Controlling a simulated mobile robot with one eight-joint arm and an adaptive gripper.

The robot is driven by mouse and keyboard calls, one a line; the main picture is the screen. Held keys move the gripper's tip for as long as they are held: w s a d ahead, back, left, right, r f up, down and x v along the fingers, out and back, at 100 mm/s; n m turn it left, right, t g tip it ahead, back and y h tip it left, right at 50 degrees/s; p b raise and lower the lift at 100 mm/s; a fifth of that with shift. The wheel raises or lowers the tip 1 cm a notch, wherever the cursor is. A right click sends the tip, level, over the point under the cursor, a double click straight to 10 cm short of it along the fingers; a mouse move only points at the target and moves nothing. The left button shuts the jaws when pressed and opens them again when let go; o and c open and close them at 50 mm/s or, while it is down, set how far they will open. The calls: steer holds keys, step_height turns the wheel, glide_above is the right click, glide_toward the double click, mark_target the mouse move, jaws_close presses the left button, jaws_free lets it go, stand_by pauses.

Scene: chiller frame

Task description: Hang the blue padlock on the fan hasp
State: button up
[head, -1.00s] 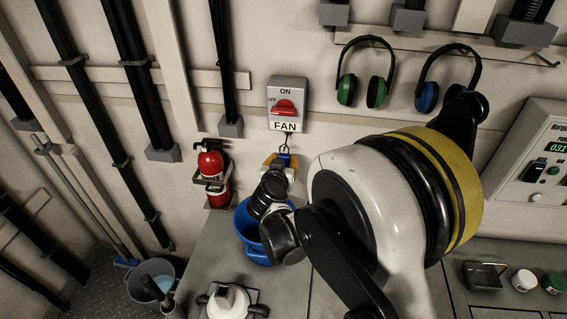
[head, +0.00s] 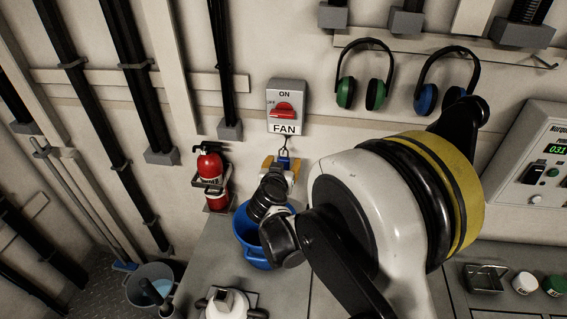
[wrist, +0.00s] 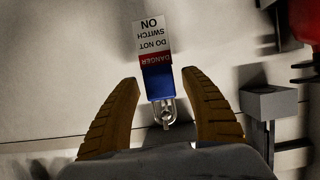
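The blue padlock (head: 284,161) is just below the fan switch box (head: 287,106) in the head view. In the wrist view the padlock (wrist: 158,84) shows its shackle (wrist: 163,112) toward the bottom of the picture and a red and white danger tag (wrist: 153,42) beyond its body. My gripper (wrist: 160,76) is open, with a brown-orange finger on each side of the padlock and a gap to each. In the head view my gripper (head: 280,164) is around the padlock.
A red fire extinguisher (head: 209,175) is on the wall to the left. Green earmuffs (head: 345,92) and blue earmuffs (head: 426,98) hang to the upper right. A grey wall bracket (wrist: 268,102) shows in the wrist view.

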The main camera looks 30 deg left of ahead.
steer(key=v, duration=1.2)
steer(key=w+d+r+m+g+h+b, duration=0.1)
steer(key=w+d+r+g+h, duration=0.1)
steer(key=d, duration=1.2)
steer(key=w+d+r+m+g+h+b, duration=0.1)
steer(key=d+r+h+b, duration=0.15)
steer(key=d, duration=1.05)
steer(key=s+d+f+m+g+b, duration=0.1)
steer(key=s+d+f+g+b, duration=0.1)
steer(key=s+d, duration=1.4)
steer(key=d+f+g, duration=0.1)
steer(key=d, duration=0.2)
steer(key=shift+s+d+m, duration=0.2)
steer(key=shift+d+m, duration=0.05)
steer(key=shift+m, duration=0.05)
steer(key=shift+f, duration=0.1)
